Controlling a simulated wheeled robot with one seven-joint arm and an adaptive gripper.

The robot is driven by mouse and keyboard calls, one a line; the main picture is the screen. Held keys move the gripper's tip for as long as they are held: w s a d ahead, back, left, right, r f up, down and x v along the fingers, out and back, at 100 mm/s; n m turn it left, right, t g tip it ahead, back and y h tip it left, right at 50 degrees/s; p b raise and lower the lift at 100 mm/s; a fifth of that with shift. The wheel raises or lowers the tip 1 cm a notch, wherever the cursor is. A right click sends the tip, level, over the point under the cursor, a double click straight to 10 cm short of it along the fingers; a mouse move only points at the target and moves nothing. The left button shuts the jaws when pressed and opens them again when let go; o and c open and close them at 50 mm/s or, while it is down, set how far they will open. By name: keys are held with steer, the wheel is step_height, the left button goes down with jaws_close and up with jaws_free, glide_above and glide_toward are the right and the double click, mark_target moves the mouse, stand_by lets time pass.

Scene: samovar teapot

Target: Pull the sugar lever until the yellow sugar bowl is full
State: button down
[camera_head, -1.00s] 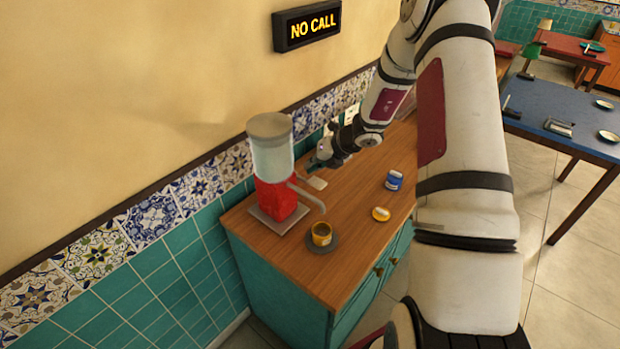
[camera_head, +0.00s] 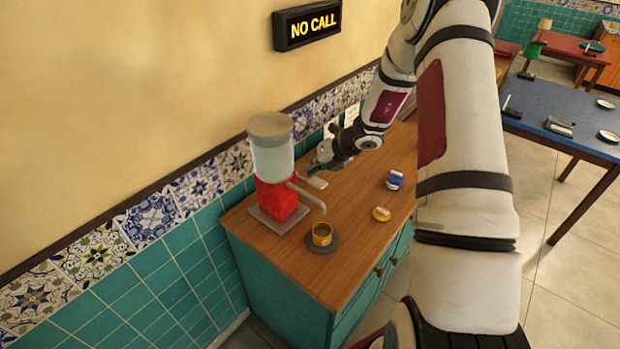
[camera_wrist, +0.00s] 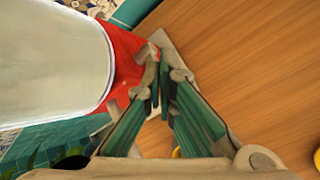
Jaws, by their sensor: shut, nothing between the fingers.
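The sugar dispenser (camera_head: 277,195) has a red body, a clear hopper and a grey spout. It stands on a grey plate at the left of the counter. A pale flat piece, probably the sugar lever (camera_head: 317,183), sticks out at its far side. The yellow sugar bowl (camera_head: 322,233) sits upright on a dark saucer (camera_head: 326,250) near the spout's end; its inside looks dark, and its fill level cannot be told. My gripper (camera_head: 314,167) is shut and empty behind the dispenser, close to the pale piece. In the wrist view my fingertips (camera_wrist: 158,82) overlap the red body; contact cannot be told.
A blue jar (camera_head: 394,180) and a small yellow dish or lid (camera_head: 382,214) stand on the wooden counter (camera_head: 348,228) to the right. The tiled wall (camera_head: 205,185) runs close behind the dispenser. A blue table (camera_head: 560,108) stands farther right.

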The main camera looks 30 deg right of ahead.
steer(key=shift+s+f+b, duration=0.1)
steer(key=shift+f+b, duration=0.25)
steer(key=shift+f, duration=1.1)
stand_by(1.5)
steer(key=shift+r, duration=1.9)
steer(key=shift+p, duration=0.3)
steer(key=shift+w+r+p, duration=0.2)
steer(key=shift+r, duration=1.05)
steer(key=shift+w+r+p, duration=0.15)
steer(key=shift+r, duration=1.1)
